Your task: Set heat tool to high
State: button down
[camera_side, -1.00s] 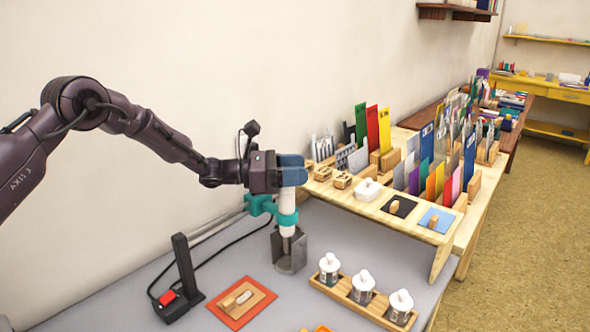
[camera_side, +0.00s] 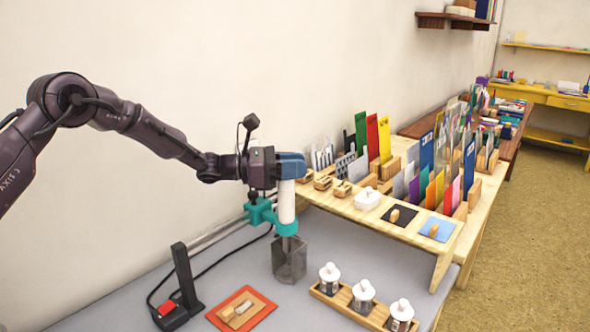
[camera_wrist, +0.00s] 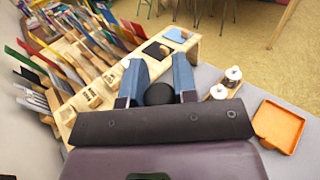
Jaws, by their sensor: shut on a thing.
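The heat tool (camera_side: 287,203) is an upright white cylinder with a metal nozzle pointing down. A teal holder (camera_side: 286,225) surrounds its lower body. The nozzle's lower end is at the opening of an open grey metal guard (camera_side: 289,262); I cannot tell how deep it reaches. My gripper (camera_side: 291,168) has blue fingers and is shut on the tool's upper end. In the wrist view, the tool's dark round top (camera_wrist: 159,94) shows between the two fingers. Any heat setting mark on the tool is hidden or too small to read.
A black stand with a red switch (camera_side: 167,307) and cable is at left. An orange pad (camera_side: 243,308) lies nearby. A wooden rack (camera_side: 352,304) holds white-capped bottles in front. A wooden riser (camera_side: 445,260) with stamps and colored cards stands right. An orange tray (camera_wrist: 279,125) shows in the wrist view.

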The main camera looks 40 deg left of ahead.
jog(key=c, duration=1.1)
grip_release()
jog(key=shift+w+r, duration=0.1)
jog(key=shift+r, duration=0.35)
jog(key=shift+o, duration=1)
jog(key=shift+f, duration=0.15)
jog(key=v, duration=1.3)
